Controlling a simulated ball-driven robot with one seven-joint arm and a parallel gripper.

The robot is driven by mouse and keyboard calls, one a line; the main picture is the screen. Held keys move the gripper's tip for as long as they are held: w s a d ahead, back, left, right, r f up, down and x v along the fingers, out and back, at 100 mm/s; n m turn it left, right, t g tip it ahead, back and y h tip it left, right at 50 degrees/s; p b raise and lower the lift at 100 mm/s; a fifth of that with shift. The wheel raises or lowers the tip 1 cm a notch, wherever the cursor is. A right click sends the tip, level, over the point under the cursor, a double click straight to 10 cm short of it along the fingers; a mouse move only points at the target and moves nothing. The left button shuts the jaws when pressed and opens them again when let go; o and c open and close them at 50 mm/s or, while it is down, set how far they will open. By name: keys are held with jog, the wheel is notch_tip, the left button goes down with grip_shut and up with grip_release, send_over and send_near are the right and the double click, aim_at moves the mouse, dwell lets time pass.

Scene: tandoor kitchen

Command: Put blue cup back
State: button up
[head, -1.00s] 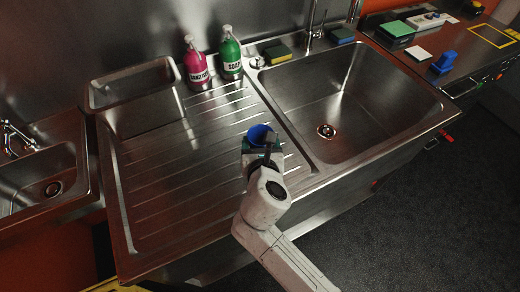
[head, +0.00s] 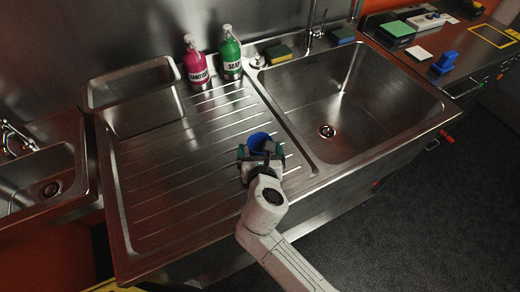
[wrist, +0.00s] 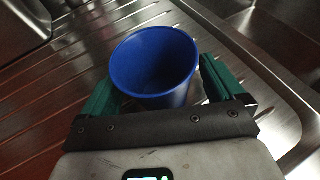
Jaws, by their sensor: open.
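The blue cup (head: 258,142) stands upright on the ribbed drainboard (head: 170,190), just left of the sink basin. In the wrist view the blue cup (wrist: 153,68) is empty, with its open rim up. My gripper (head: 261,152) is at the cup, low over the drainboard. In the wrist view the green fingers of my gripper (wrist: 155,90) are open, one on each side of the cup. A gap shows at the left finger; the right finger is close to the cup wall, and I cannot tell whether it touches.
A pink sanitizer bottle (head: 195,64) and a green soap bottle (head: 230,55) stand at the back. A metal bin (head: 130,95) sits back left. The sink basin (head: 350,105) is right. A blue object (head: 445,62) and a green-topped block (head: 397,30) lie on the right counter.

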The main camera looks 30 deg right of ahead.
jog(key=shift+r, duration=0.25)
jog(key=shift+s+a, duration=0.2)
jog(key=shift+s, duration=0.1)
jog(key=v, duration=1.1)
jog(key=shift+s+r, duration=0.1)
jog(key=shift+s, duration=0.1)
